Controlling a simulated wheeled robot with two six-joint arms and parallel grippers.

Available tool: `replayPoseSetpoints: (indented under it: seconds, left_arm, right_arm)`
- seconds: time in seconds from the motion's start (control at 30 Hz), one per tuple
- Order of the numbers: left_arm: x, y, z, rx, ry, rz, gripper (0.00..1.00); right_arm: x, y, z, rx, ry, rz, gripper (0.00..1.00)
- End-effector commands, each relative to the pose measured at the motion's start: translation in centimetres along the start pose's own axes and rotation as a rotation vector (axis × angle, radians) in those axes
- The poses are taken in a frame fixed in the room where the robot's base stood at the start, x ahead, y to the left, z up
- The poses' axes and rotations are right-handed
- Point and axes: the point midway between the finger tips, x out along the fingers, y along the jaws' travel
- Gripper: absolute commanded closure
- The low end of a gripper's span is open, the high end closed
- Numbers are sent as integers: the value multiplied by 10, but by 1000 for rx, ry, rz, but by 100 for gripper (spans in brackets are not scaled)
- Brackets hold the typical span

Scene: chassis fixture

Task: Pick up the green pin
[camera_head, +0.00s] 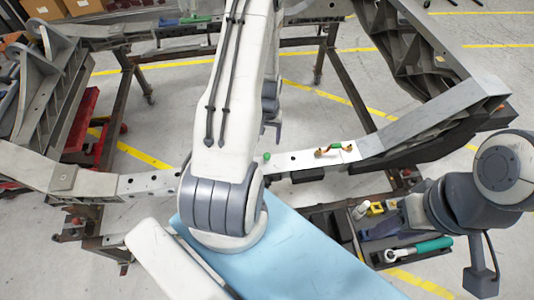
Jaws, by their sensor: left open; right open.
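A small green pin (267,156) stands on the light metal rail of the chassis, just right of my central arm. A second green piece (335,146) lies further right on the rail, beside small orange and brass-coloured parts. My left gripper (271,128) shows as dark fingers behind its white arm, above and beyond the first green pin and apart from it. The arm hides part of this gripper. My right gripper (416,214) is at the lower right by the tool tray, away from the pins. Both grippers are open, and I see nothing held.
A tool tray (345,222) at the lower right holds a green-handled ratchet (428,246) and a yellow item (376,208). A blue surface (300,265) lies in front. Brown frame legs and red stands are around the chassis. Cardboard boxes (45,9) are at the upper left.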

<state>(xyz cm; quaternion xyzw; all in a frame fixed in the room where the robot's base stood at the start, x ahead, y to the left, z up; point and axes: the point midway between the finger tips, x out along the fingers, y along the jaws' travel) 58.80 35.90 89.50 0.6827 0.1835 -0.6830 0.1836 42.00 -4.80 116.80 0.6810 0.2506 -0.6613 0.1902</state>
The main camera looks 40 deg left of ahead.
Motion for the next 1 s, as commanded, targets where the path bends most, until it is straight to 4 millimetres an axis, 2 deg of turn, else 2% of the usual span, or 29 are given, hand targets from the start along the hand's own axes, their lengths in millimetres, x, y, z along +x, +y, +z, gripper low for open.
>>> replayPoseSetpoints:
  seconds: [0.03, 0.1, 0.3, 0.63, 0.77, 0.87, 1.0]
  left_arm:
    - [-4, 0, 0, 100, -2, 0, 28]
    - [-2, 0, 0, 233, -2, 0, 28]
    - [4, 0, 0, 431, 0, 0, 28]
    - [47, -1, 1, 449, -2, 0, 28]
    - [56, 0, 1, 448, -1, -1, 28]
    - [64, -1, 1, 447, 0, -1, 28]
    - [82, -1, 4, 448, 1, 0, 28]
  right_arm:
    - [-10, -1, 0, 0, 0, 0, 50]
    - [-14, -1, -1, 1, 0, 0, 50]
    - [-19, -1, -1, 1, 0, 0, 50]
    - [-26, -2, -1, -1, 0, 0, 50]
    - [-26, -2, -1, -1, 0, 0, 50]
    - [-19, -1, -1, 0, 0, 0, 50]
    - [1, 0, 0, 1, 0, 0, 50]
